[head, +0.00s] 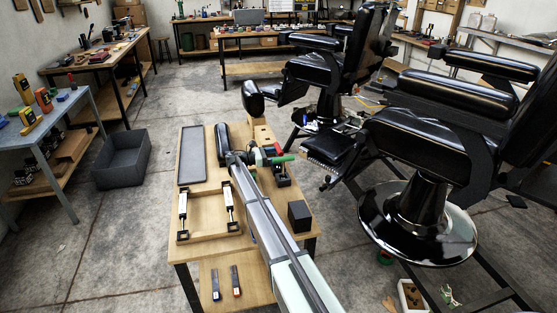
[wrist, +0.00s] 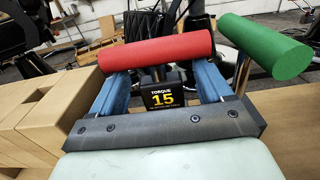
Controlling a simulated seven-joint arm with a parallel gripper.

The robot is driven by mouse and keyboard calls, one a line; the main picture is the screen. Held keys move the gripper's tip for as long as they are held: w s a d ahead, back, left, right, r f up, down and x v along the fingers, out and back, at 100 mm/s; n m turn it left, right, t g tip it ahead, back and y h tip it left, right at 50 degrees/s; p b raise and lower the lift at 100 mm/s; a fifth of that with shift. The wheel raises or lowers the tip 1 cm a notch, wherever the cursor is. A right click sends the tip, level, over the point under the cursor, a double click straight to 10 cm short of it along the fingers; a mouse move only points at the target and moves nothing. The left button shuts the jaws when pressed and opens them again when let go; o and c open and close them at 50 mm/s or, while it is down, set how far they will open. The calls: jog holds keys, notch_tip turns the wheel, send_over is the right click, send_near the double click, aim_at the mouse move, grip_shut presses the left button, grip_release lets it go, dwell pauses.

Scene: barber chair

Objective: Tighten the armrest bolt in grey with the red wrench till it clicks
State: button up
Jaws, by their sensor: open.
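The red wrench (wrist: 157,50) shows in the wrist view as a thick red handle lying across the far ends of my gripper's blue fingers. A black block marked "TORQUE 15" (wrist: 162,99) sits below it, between the fingers. My gripper (wrist: 160,78) is open around this part; I see no firm hold. A green-handled tool (wrist: 264,47) stands just right of the fingers. In the head view my gripper (head: 243,157) is at the tools, and the green handle (head: 281,158) pokes out beside it. A black armrest pad (head: 222,144) lies left of it. I cannot make out the grey bolt.
The wooden workbench (head: 205,258) carries a grey tray (head: 191,155), a clamp frame (head: 206,217), a black cube (head: 299,215) and two small dark pieces (head: 226,283). Wooden blocks (wrist: 50,120) stand left of my gripper. Black barber chairs (head: 425,145) are close on the right.

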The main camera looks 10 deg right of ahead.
jog(key=shift+d, duration=0.45)
jog(key=shift+c, duration=0.2)
jog(key=c, duration=1.3)
jog(key=shift+r, duration=0.1)
notch_tip(320, 180, up, 27)
jog(key=s+d+r+n+t, duration=0.25)
jog(key=d+r, duration=0.45)
jog(key=d, duration=0.4)
jog(key=s+d+r+n+t, duration=0.1)
jog(key=s+d+r+t, duration=0.15)
jog(key=d+r, duration=0.75)
jog(key=s+d+r+n+t+y, duration=0.1)
jog(key=s+d+r+t, duration=0.1)
jog(key=s+d+r, duration=0.4)
jog(key=s+d+r+n+t+y, duration=0.1)
jog(key=s+d+r+t, duration=0.1)
jog(key=s+d+r, duration=0.4)
jog(key=d+r, duration=0.1)
jog(key=d, duration=0.3)
